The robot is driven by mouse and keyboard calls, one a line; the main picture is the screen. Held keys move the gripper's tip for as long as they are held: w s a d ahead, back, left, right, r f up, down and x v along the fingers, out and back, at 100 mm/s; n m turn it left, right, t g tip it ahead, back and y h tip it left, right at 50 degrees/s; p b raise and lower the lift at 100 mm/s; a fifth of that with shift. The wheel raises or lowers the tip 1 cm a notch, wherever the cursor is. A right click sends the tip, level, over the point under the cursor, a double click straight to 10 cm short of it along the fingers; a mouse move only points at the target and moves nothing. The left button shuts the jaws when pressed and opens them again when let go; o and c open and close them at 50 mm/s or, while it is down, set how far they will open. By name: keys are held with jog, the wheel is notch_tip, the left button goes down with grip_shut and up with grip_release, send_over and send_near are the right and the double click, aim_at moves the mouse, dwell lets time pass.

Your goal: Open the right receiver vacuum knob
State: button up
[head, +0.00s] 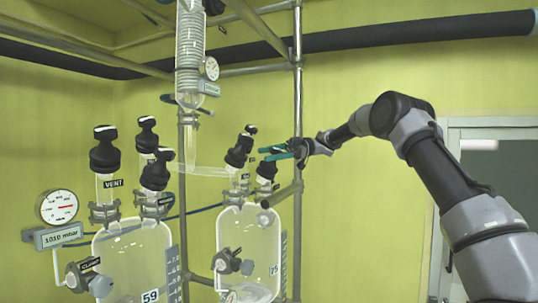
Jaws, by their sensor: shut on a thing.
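The right glass receiver (248,240), marked 75, stands at the centre with black valve knobs on its top necks. One, the left knob (237,154), tilts up to the right. The right-hand black knob (267,171) sits beside it, just under the teal fingers. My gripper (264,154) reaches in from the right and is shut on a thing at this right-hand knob. The fingers partly cover the knob's top, so the exact grip is hard to see. The small labels on these valves are too small to read.
The left receiver (130,255), marked 59, carries several black knobs, one labelled VENT. A gauge (59,207) and a 1010 mbar display (58,236) are at the left.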

jog(key=shift+s+d+f+n+g+h, duration=0.1)
jog(key=shift+n+g+h, duration=0.5)
jog(key=shift+n, duration=0.2)
jog(key=shift+s+d+f+n+g+h, duration=0.1)
jog(key=shift+n+g+h, duration=0.5)
jog(key=shift+n, duration=0.2)
jog(key=o, duration=1.4)
